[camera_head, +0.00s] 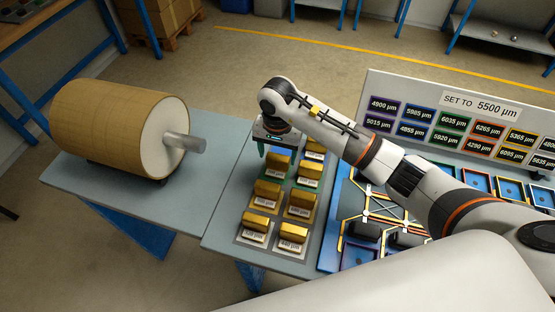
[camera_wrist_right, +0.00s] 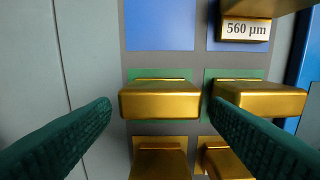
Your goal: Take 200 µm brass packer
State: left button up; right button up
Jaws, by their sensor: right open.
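Several brass packers with labelled fronts stand in two columns on coloured pads. I cannot read which label says 200 µm. My right gripper (camera_head: 264,149) is open over the back left of these packers. In the wrist view, the open green fingers of my right gripper (camera_wrist_right: 160,112) are on either side of a brass packer (camera_wrist_right: 160,101) on a green pad, with nothing gripped. That packer's label does not show there. A second brass packer (camera_wrist_right: 260,98) stands to its right, close to the right finger. My left gripper is not in view.
A packer marked 560 µm (camera_wrist_right: 245,28) stands behind on a blue pad; the blue pad (camera_wrist_right: 160,24) to its left is empty. A winding roll (camera_head: 120,127) lies on the left table. A "SET TO 5500 µm" board (camera_head: 480,106) stands at the back right.

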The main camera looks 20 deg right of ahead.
aim_at(278, 165)
jog(key=shift+f, duration=1.35)
jog(key=c, duration=0.9)
